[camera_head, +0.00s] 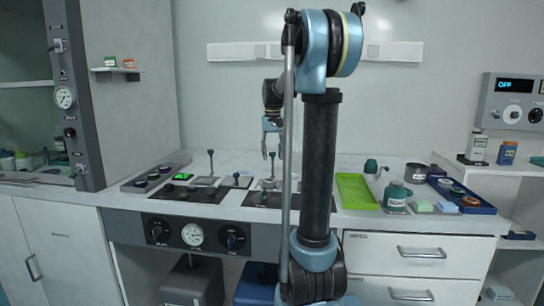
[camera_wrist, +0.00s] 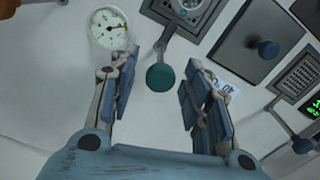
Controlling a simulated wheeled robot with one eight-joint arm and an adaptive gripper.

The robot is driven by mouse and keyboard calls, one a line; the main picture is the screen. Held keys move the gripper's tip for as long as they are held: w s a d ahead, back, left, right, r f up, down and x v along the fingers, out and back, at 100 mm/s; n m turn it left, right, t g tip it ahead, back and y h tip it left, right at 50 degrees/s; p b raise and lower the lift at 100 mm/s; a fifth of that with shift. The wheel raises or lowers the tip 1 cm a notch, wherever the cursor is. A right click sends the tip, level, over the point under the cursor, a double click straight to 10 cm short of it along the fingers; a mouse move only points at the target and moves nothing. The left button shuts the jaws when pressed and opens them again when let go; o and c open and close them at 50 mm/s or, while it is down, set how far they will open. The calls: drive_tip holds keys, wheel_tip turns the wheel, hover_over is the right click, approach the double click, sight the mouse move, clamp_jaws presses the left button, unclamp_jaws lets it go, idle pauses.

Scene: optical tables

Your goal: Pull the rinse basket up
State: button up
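I cannot tell for sure which fitting is the rinse basket. In the wrist view a dark green ball knob (camera_wrist: 160,77) on a short rod lies between my open fingertips, with no clear contact. Its rod leads up to a dark square fitting with a round centre (camera_wrist: 190,8). My gripper (camera_wrist: 158,84) is open and empty. In the head view my gripper (camera_head: 272,152) points down above the bench, over the dark sunken fittings. What lies directly below it is partly hidden by my arm.
A blue knob (camera_wrist: 268,49) stands on a dark plate beside the right finger, and a round gauge (camera_wrist: 108,29) lies at the left. Another upright knobbed handle (camera_head: 211,155) stands further left.

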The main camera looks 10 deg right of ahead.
drive_tip(key=shift+r, duration=0.1)
wheel_tip(320, 180, up, 12)
idle(0.7)
